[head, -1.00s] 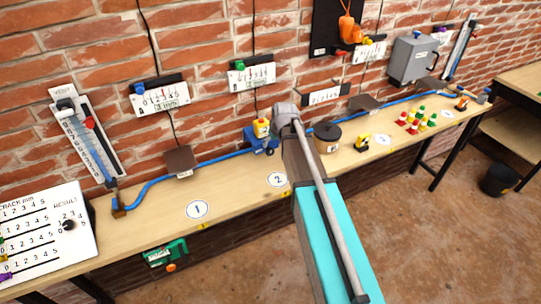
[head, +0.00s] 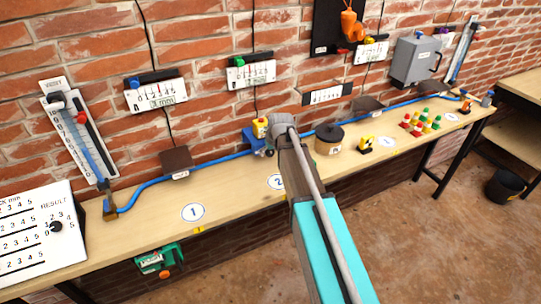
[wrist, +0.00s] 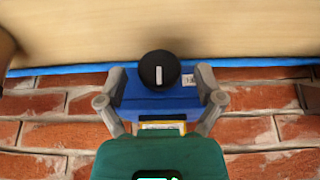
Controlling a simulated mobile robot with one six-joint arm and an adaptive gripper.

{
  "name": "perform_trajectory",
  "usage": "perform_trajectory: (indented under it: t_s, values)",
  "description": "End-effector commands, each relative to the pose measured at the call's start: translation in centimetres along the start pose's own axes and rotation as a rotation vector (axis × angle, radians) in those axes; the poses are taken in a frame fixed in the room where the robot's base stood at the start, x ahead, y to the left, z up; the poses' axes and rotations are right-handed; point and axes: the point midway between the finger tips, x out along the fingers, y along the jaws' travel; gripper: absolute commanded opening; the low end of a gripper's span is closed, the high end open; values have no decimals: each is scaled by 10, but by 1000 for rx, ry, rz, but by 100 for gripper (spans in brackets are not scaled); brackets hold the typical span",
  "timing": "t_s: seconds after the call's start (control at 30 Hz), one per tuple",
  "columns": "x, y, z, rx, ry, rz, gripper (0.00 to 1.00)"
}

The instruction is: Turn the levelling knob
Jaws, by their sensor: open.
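The levelling knob appears to be the round black knob with a white line (wrist: 159,69) in the wrist view, its line pointing nearly straight up and down in the picture. It sits on a blue device (wrist: 158,94) with a small white label beside the knob. My gripper (wrist: 160,74) is open, with one finger to the left and one to the right of the knob and a gap on each side. In the head view the blue device (head: 253,139) with its yellow and red top (head: 260,127) stands by the wall, partly hidden by my arm; my fingertips are hidden there.
A blue hose (head: 150,190) runs along the back of the bench (head: 235,197). A brown block (head: 176,160) is left of the device, and a round dark-topped container (head: 328,138) is to its right. Scales (head: 250,72) hang on the brick wall. The bench front is mostly clear.

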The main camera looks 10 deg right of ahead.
Motion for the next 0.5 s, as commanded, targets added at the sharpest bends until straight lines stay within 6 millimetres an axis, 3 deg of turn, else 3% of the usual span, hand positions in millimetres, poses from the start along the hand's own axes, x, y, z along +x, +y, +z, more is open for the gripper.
perform_trajectory:
  t_s: [0.4, 0.43, 0.5]
  values:
    - [3, 0, 0, 0, 0, 0, 86]
    - [3, 0, 0, 0, 0, 0, 84]
    - [3, 0, 0, 0, 0, 0, 71]
